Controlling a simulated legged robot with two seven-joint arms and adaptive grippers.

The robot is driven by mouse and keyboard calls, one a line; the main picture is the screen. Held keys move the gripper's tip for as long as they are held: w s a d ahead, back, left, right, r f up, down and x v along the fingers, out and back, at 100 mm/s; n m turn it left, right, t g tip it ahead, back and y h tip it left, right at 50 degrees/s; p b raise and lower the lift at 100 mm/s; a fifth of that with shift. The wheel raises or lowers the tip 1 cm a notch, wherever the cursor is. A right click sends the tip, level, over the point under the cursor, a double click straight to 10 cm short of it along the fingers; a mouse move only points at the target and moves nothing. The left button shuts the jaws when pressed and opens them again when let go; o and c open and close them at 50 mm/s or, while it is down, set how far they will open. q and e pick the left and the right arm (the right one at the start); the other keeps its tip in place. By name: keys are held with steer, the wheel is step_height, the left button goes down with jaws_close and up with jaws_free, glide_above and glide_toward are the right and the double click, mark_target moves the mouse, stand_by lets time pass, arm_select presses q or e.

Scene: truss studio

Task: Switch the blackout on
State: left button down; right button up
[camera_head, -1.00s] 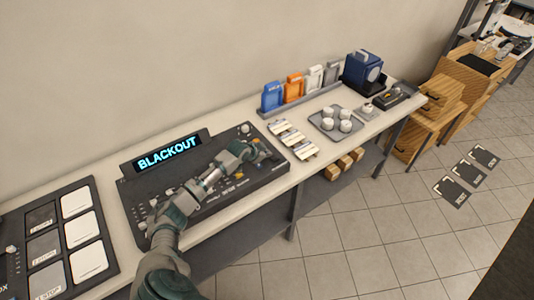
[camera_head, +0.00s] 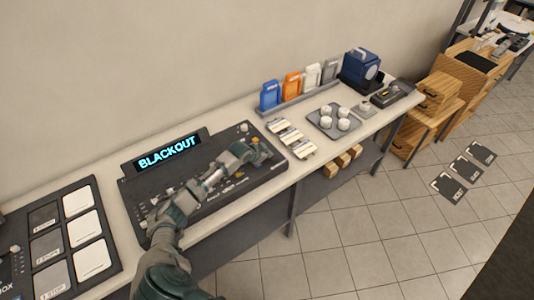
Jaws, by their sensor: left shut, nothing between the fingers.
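A dark control console (camera_head: 272,178) lies on the white bench, with small knobs and sliders on its top. Its raised display (camera_head: 167,153) glows with the word BLACKOUT in cyan letters. My left arm reaches over the console from the lower left. My left gripper (camera_head: 262,156) is shut and empty over the console's right part. It hides the controls below it, and I cannot tell whether its tips touch one. My right gripper is not in view.
A dark panel (camera_head: 17,232) with grey and white plates lies at the left. Right of the console are white-and-tan pieces (camera_head: 290,138), a tray (camera_head: 334,122) of white knobs, coloured cards (camera_head: 291,86) and a blue lamp (camera_head: 360,70). Tiled floor (camera_head: 345,250) is open in front.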

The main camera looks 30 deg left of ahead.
arm_select(q)
step_height(320, 180, up, 4)
steer(key=p, duration=0.4)
steer(key=shift+w+d, duration=0.1)
steer(key=shift+d, duration=0.05)
steer(key=a+v, duration=0.1)
steer(key=v, duration=0.8)
steer(key=shift+a+r+b, duration=0.3)
steer(key=shift+a+r, duration=0.15)
steer(key=shift+a+f, duration=0.1)
steer(key=shift+a, duration=0.25)
